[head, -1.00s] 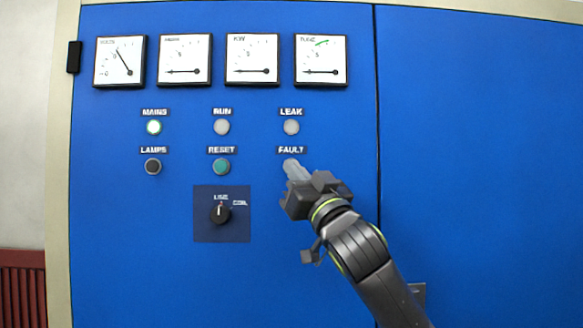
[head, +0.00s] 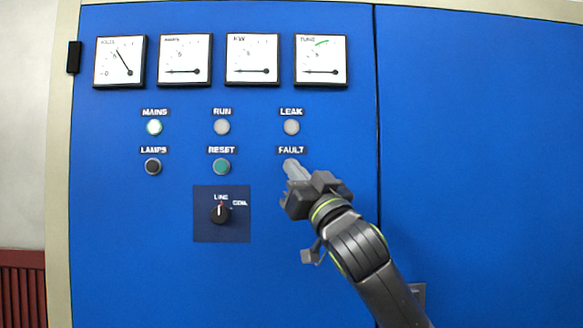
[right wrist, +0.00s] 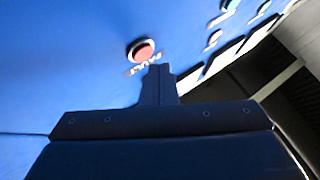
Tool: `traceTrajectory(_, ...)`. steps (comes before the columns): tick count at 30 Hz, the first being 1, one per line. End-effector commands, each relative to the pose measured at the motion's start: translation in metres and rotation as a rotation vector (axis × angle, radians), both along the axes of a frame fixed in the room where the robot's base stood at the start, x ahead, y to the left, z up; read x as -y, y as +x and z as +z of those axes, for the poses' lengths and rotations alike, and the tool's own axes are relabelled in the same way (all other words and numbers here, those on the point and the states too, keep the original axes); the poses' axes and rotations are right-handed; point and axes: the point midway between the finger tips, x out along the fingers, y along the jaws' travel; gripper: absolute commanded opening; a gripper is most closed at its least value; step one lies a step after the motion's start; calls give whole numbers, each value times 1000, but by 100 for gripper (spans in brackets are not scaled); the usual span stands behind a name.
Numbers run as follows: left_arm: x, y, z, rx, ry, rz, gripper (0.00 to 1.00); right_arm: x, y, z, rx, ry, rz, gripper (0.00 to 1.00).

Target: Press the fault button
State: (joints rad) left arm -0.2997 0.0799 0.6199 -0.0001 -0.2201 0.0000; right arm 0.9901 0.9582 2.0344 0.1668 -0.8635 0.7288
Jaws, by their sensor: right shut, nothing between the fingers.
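The fault button shows in the right wrist view as a round red button (right wrist: 143,50) in a pale ring on the blue panel, with its label (right wrist: 143,67) beside it. In the right wrist view the tip of the gripper (right wrist: 159,70) appears just below and right of the button. I cannot tell whether it touches. My left gripper is not in view.
The leak lamp (head: 291,127) is just above the label, and the teal reset button (head: 221,167) is to the left. A rotary switch (head: 220,213) is lower left. Several gauges (head: 252,60) line the top.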

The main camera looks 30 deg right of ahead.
Motion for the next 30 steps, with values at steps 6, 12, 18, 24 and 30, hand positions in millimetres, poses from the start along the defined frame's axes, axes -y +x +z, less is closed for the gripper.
traceTrajectory(6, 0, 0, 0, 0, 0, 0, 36, 0, 0, 0, 0, 0, 0, 0)
traceTrajectory(12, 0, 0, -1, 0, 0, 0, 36, 4, 6, 0, -1, 1, -1, 0)
traceTrajectory(18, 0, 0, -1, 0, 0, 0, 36, 4, 7, 0, 0, 0, 0, 0)
traceTrajectory(24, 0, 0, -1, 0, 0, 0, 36, 4, 7, 0, 0, 0, 0, 0)
traceTrajectory(30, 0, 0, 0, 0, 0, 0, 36, 5, 9, 0, 0, 0, 0, 0)
